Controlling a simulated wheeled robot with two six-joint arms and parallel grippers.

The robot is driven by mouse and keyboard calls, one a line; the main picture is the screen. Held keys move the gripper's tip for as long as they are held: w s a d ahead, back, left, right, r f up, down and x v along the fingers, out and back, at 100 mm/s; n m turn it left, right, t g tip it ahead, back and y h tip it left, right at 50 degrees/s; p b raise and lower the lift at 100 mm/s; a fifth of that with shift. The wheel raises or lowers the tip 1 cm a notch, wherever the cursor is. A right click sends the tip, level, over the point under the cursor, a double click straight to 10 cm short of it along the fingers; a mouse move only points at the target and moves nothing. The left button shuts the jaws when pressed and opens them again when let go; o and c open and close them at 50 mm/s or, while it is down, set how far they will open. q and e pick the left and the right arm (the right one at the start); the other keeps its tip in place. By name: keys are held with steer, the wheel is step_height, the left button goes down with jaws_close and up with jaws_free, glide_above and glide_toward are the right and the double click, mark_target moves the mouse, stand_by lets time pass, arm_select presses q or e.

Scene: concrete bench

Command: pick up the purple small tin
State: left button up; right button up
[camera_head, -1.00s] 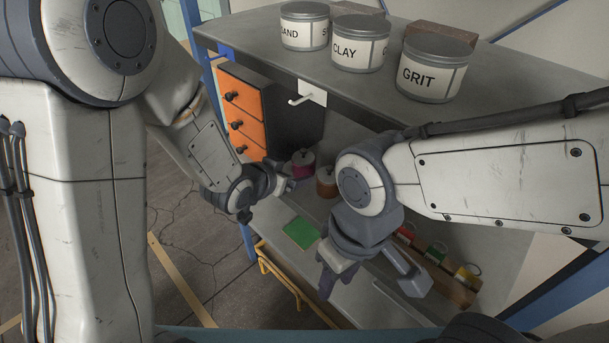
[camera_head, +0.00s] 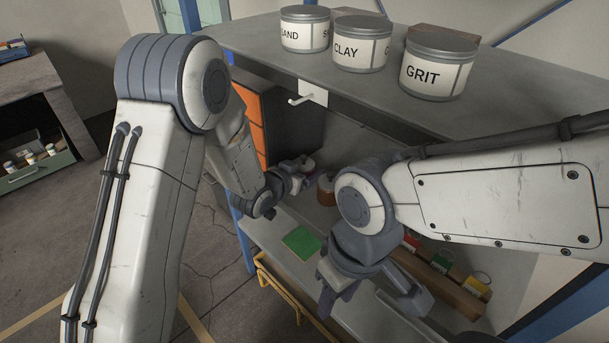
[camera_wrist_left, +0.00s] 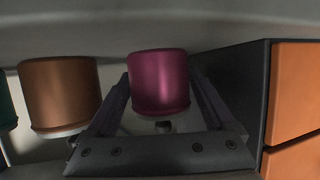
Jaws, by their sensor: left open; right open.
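The purple small tin (camera_wrist_left: 158,82) looks magenta and has a small knob. In the left wrist view it lies between the two fingers of my left gripper (camera_wrist_left: 160,100), which is open with a finger on each side of it. In the head view the left gripper (camera_head: 298,172) is on the lower shelf and hides most of the purple tin (camera_head: 308,163). My right gripper (camera_head: 375,298) is open and empty, lower and to the right, in front of the shelf.
A copper-orange tin (camera_head: 326,190) stands beside the purple one; it also shows in the left wrist view (camera_wrist_left: 60,90). An orange drawer unit (camera_head: 248,122) stands to the left. The upper shelf (camera_head: 480,95) is overhead. A green pad (camera_head: 301,241) lies on the lower shelf.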

arm_select(q)
steer(key=shift+x, duration=1)
steer(key=shift+c, duration=0.3)
steer(key=c, duration=1)
steer(key=shift+c, duration=1.3)
steer(key=shift+r, duration=0.15)
